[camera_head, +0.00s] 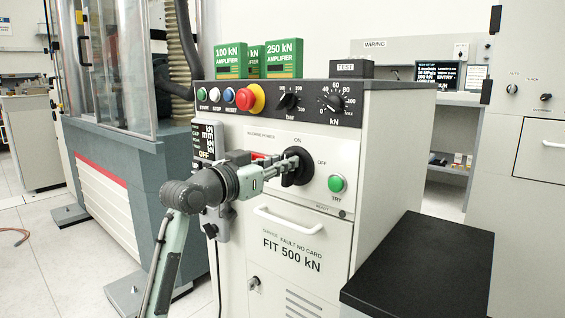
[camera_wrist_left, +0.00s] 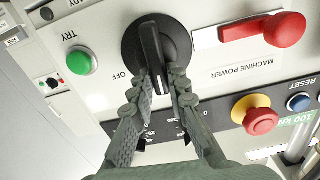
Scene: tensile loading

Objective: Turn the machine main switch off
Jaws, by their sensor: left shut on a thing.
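The black rotary main switch (camera_head: 299,168) sits on the white front panel of the machine cabinet, with ON printed above it and OFF to its upper right. In the left wrist view the switch (camera_wrist_left: 157,52) appears upside down, its raised ridge running roughly up and down the picture, and OFF lies at its lower left. My left gripper (camera_head: 287,164) reaches in from the left and is shut on this ridge. Its two fingertips (camera_wrist_left: 161,78) flank the ridge's lower end and hide the panel there. My right gripper is in neither view.
A red lever (camera_wrist_left: 284,30) sits beside the MACHINE POWER label. A green TRY button (camera_head: 336,184) is close to the switch, and a red-yellow emergency stop (camera_head: 250,97) is above. A drawer handle (camera_head: 289,222) juts out below. A black-topped bench (camera_head: 425,265) stands at right.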

